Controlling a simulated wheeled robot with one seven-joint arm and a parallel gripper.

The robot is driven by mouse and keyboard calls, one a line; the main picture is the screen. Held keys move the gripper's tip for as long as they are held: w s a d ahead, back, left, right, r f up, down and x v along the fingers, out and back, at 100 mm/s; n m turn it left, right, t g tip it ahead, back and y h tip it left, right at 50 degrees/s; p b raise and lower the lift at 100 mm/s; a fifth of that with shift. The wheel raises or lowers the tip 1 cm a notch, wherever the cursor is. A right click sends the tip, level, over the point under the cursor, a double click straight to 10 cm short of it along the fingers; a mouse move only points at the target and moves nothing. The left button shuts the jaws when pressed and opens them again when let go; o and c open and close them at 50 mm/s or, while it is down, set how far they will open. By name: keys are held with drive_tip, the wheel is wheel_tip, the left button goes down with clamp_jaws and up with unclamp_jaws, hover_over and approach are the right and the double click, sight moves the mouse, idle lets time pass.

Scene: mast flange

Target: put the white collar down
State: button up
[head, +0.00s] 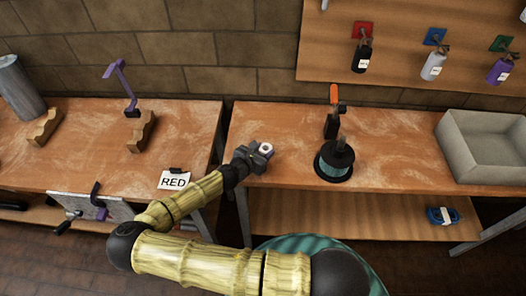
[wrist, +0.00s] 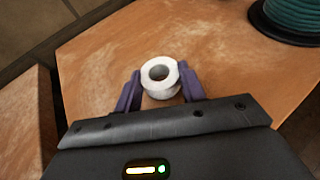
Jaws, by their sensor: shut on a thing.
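The white collar (wrist: 161,88) is a short white ring with a dark hole, seen from above in the wrist view. It also shows in the head view (head: 266,148) at the end of my arm. My gripper (wrist: 160,91) is shut on the collar, with one purple finger on each side of it. The collar is over the left part of the right-hand workbench (head: 300,175). I cannot tell whether it touches the bench top.
A black-based spool with teal winding (head: 335,165) stands to the right, with an orange-handled tool (head: 333,110) behind it. A grey bin (head: 450,148) is at far right. A RED card (head: 174,181) lies on the left bench (head: 85,165). A gap separates the benches. Bench top around the collar is clear.

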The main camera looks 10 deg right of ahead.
drive_tip(key=shift+f, duration=0.35)
drive_tip(key=shift+f, duration=0.15)
drive_tip(key=o, duration=1)
